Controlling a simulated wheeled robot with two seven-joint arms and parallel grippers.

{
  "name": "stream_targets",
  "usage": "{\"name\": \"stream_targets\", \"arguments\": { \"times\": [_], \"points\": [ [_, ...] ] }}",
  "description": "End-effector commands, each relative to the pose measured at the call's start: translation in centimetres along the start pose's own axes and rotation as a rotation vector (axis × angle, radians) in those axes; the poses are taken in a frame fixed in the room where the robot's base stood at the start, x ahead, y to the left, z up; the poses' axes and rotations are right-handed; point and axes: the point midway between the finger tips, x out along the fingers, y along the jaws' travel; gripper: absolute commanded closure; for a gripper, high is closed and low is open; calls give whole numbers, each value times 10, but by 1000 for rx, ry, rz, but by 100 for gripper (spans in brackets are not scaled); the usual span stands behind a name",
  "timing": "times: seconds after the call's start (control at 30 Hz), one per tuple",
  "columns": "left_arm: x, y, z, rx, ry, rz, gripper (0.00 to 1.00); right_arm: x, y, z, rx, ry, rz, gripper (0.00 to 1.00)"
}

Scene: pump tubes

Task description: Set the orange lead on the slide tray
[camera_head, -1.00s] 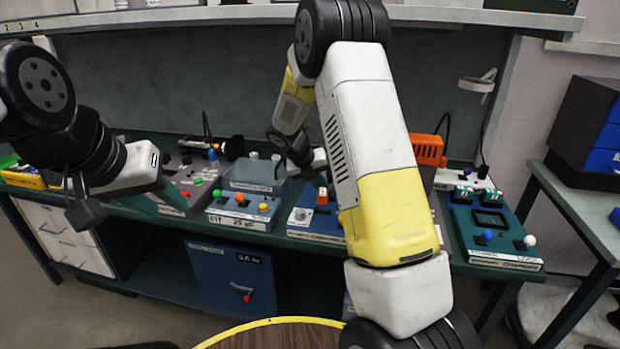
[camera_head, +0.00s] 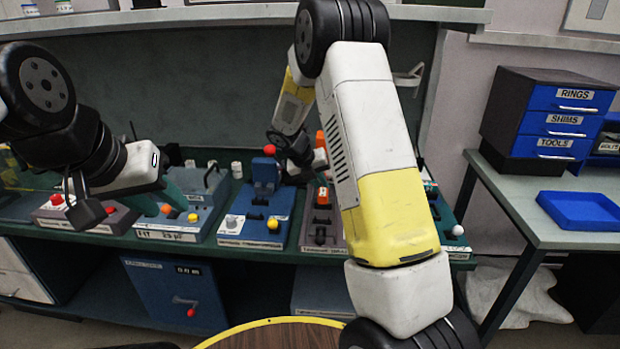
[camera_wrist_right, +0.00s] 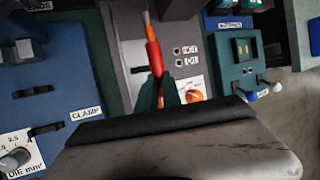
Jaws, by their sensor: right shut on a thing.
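The orange lead (camera_wrist_right: 153,58) shows in the right wrist view as a thin rod with a red-orange sleeve and a pale tip. My right gripper (camera_wrist_right: 158,92) is shut on it with teal fingers, above a grey device with a slot. In the head view my right gripper (camera_head: 303,160) is over the bench, partly behind my own arm. My left gripper (camera_head: 166,200) is over the bench at the left; its jaw gap is not clear. I cannot tell for sure which part is the slide tray; a flat grey device (camera_wrist_right: 185,28) lies under the lead.
A blue device marked CLAMP (camera_wrist_right: 50,75) is left of the grey one, a teal device (camera_wrist_right: 240,60) right of it. Several button boxes line the green bench. A side table (camera_head: 515,205) holds a drawer cabinet (camera_head: 520,120) and an empty blue tray (camera_head: 590,208).

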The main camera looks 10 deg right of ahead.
Motion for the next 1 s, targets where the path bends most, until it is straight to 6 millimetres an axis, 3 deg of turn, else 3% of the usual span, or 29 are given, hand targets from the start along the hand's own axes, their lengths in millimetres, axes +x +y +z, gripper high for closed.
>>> {"name": "stream_targets", "arguments": {
  "times": [0.37, 1.0],
  "points": [
    [0, 0, 0, 0, 0, 0, 64, 1, 0, 0, 0, 1, 0, 100],
    [0, 0, 0, 0, 0, 0, 64, 32, 14, -13, 0, 2, 0, 100]
  ]
}}
